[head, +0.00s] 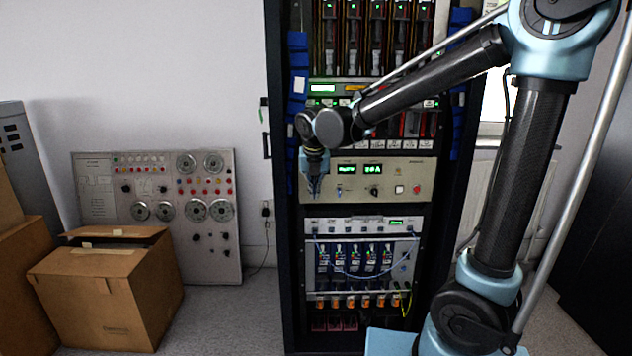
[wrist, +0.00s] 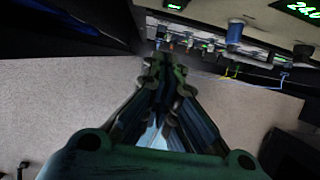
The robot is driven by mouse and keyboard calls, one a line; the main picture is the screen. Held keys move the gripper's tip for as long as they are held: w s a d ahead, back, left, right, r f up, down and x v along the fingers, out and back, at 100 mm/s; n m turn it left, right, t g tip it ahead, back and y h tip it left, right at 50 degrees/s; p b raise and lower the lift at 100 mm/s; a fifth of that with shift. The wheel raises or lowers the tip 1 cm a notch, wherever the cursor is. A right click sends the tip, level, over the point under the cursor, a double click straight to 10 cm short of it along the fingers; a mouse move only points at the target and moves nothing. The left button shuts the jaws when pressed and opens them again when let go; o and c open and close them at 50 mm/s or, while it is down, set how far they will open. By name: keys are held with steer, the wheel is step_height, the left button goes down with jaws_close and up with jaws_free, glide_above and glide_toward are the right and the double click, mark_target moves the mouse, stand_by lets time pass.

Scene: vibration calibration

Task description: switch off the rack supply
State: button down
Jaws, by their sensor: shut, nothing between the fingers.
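The rack supply (head: 385,170) is a beige panel in the middle of the dark rack. Its two displays are lit green. It carries a small switch (head: 340,190), a dark knob (head: 374,192), a white button (head: 399,189) and a red button (head: 417,188). My gripper (head: 314,192) points down in front of the panel's left end, left of the switch, and hides that end. In the wrist view the shut, empty fingers (wrist: 160,62) show below the panel's edge. A blue cylindrical part (wrist: 235,32), probably the switch, sticks out to their right.
Below the supply is a light unit (head: 325,225) with cables and a blue loop of wire. Lit modules (head: 375,35) fill the rack top. A cardboard box (head: 110,290) stands on the floor at left, before a leaning instrument panel (head: 160,185).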

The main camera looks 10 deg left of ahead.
steer(key=shift+w+a+f, duration=0.2)
steer(key=shift+w+f, duration=0.15)
steer(key=shift+w, duration=0.45)
steer(key=shift+w+a+f, duration=0.15)
steer(key=shift+w+f, duration=0.15)
steer(key=shift+w, duration=0.5)
steer(key=shift+w+a+f, duration=0.2)
steer(key=shift+w+f, duration=0.15)
steer(key=shift+w, duration=0.45)
steer(key=shift+w+a+r, duration=0.1)
steer(key=shift+w+r, duration=0.15)
steer(key=shift+w, duration=0.15)
steer(key=shift+r, duration=0.1)
